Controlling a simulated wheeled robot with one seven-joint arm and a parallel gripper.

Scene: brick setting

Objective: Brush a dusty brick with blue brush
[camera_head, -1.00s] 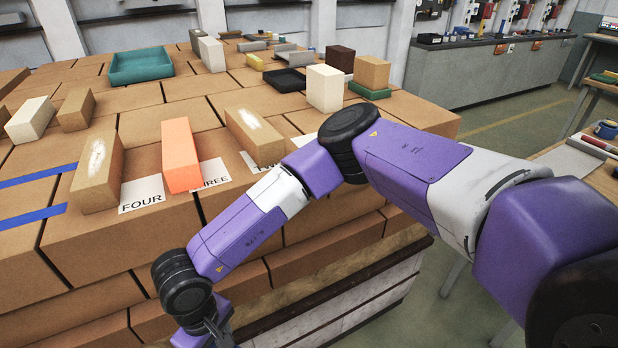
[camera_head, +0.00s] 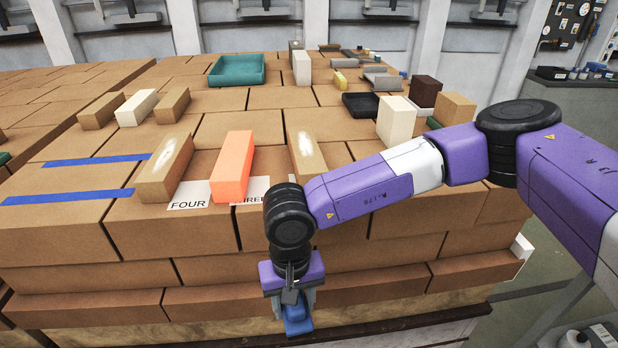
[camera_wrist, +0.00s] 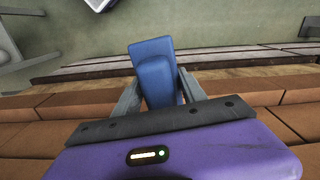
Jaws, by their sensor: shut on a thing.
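My gripper (camera_head: 292,296) hangs low in front of the brick stack's near face and is shut on the blue brush (camera_head: 298,322). In the wrist view the brush (camera_wrist: 154,82) sits between the two grey fingers of my gripper (camera_wrist: 158,90). Its bristles cannot be made out. A tan brick with a pale dusty patch (camera_head: 163,172) lies on the stack behind the FOUR card (camera_head: 190,198). A second dusty tan brick (camera_head: 306,152) lies farther right, its near end partly hidden by my arm. The brush is apart from both.
An orange brick (camera_head: 232,168) lies between the dusty bricks. Blue tape strips (camera_head: 70,197) are at the left. A green tray (camera_head: 237,70), black tray (camera_head: 372,106) and white block (camera_head: 396,120) stand farther back. Open floor shows at the right.

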